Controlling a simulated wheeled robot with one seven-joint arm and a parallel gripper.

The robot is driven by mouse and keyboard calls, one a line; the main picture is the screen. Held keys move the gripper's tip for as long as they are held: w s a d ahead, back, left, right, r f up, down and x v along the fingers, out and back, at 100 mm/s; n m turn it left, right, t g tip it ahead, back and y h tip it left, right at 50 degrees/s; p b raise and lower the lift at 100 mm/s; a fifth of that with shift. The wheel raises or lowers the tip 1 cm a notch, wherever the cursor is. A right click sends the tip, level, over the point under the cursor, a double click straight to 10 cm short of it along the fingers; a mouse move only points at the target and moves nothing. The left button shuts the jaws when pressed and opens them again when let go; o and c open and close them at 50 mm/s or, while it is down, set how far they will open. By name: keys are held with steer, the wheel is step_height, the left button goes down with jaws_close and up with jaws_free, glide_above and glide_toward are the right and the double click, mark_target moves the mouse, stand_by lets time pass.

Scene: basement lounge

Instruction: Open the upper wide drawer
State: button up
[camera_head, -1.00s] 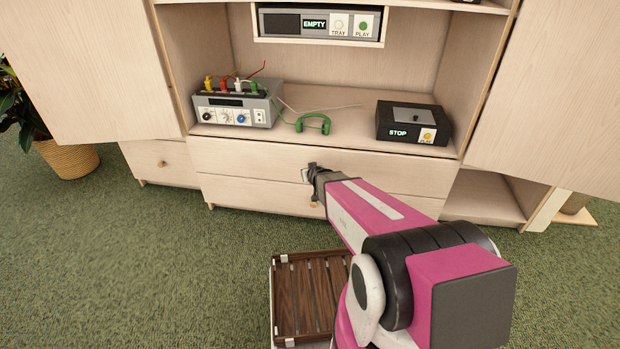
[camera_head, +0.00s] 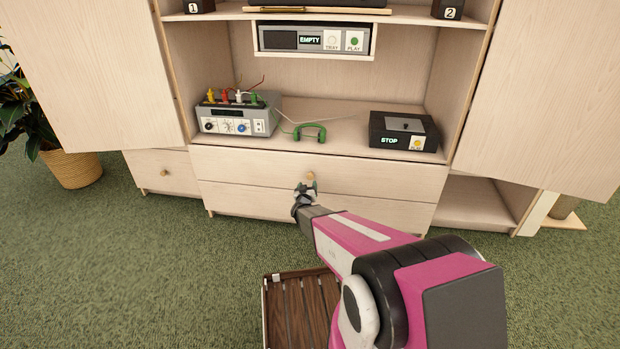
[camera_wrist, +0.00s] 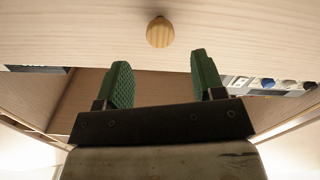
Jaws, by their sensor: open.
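The upper wide drawer (camera_head: 250,170) is a pale wood front below the open shelf. It looks shut, flush with the drawer below. Its round wooden knob (camera_head: 310,176) is near the middle of the front. My gripper (camera_head: 304,188) is just in front of and below this knob in the head view. In the wrist view my gripper (camera_wrist: 162,80) is open and empty, its two green fingers spread apart. A wooden knob (camera_wrist: 160,32) there lies past the fingertips, midway between them sideways, and is not touched.
The lower wide drawer (camera_head: 240,201) is directly below, its knob hidden. A brown slatted tray (camera_head: 298,312) is beside my arm. Cabinet doors stand open on both sides.

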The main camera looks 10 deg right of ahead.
mark_target(310, 177)
steer(key=x, duration=0.8)
steer(key=shift+w, duration=0.15)
jaws_close()
